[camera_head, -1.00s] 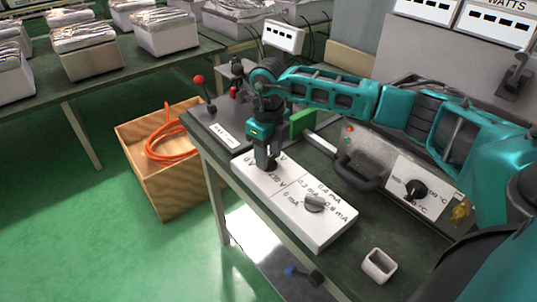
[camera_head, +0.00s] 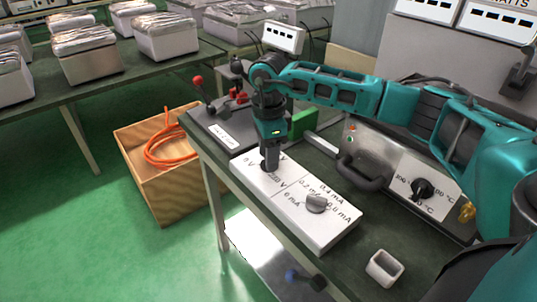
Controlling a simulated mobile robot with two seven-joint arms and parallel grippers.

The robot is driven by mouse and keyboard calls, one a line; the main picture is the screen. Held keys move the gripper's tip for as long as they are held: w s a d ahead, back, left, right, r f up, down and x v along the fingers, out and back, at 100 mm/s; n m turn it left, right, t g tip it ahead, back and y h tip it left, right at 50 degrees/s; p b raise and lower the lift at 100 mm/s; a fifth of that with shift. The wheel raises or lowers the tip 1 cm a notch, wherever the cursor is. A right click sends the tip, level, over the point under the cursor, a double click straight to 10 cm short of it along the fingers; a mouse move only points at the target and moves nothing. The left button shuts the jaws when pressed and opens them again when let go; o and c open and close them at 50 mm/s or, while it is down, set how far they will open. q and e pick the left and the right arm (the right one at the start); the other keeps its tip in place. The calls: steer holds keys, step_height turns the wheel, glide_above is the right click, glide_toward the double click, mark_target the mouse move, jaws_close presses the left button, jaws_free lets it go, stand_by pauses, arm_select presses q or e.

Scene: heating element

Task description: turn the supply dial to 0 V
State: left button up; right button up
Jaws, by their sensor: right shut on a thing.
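The supply box (camera_head: 327,232) is a long white block on the dark green bench, with voltage and current markings on top. Its voltage dial is at the far-left part of the top, by the "V" markings, and is mostly hidden by my right gripper (camera_head: 270,165). That gripper points down and is shut on the dial. The dial's pointer setting cannot be made out. A second, grey dial (camera_head: 316,203) sits on the current side of the box, free of the gripper. My left gripper does not show.
A grey box with a lever (camera_head: 222,132) stands just beyond the supply. A heater unit with a temperature dial (camera_head: 422,188) is to the right. A small white cup (camera_head: 384,267) stands at the front. A wooden crate (camera_head: 160,190) with orange cable is on the floor.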

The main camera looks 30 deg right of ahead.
steer(key=n+b, duration=0.1)
steer(key=n, duration=0.2)
steer(key=shift+n, duration=0.4)
steer(key=n, duration=0.3)
steer(key=shift+b, duration=0.35)
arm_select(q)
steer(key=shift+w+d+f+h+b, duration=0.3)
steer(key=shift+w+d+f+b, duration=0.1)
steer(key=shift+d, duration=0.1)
arm_select(e)
steer(key=shift+n, duration=2.2)
steer(key=o, duration=1.1)
steer(key=shift+c, duration=0.2)
arm_select(q)
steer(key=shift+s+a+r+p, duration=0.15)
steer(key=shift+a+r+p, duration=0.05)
steer(key=shift+p, duration=0.4)
arm_select(e)
step_height(320, 180, up, 13)
